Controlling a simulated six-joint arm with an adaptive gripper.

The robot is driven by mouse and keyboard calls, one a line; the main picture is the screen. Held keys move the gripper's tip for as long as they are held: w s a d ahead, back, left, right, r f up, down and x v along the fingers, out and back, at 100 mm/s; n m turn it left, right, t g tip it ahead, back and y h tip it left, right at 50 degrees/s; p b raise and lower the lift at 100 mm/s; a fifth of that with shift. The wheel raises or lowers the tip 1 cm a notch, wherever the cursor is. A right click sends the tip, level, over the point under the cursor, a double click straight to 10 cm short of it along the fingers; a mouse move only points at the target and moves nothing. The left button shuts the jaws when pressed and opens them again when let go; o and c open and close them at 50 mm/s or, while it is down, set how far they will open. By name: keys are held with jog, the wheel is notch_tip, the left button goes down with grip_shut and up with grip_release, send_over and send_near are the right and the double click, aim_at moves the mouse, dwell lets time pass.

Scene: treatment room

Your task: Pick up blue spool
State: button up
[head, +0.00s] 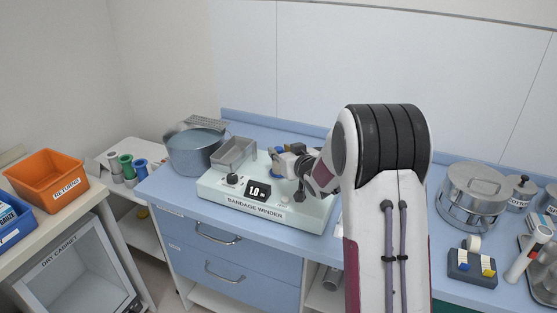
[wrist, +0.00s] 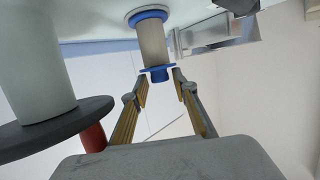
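A spool with blue flanges and a pale grey barrel (wrist: 152,42) is on the bandage winder (head: 260,207). Another blue spool (head: 141,169) stands on the white side shelf at the left, beside a green one (head: 127,166).
An orange returns bin (head: 46,178) is at the far left. A steel drum (head: 472,196) and a tape holder (head: 472,267) stand at the right.

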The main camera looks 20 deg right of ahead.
grip_shut()
jog(key=shift+r, duration=0.15)
notch_tip(320, 180, up, 10)
dwell(0.7)
dwell(0.4)
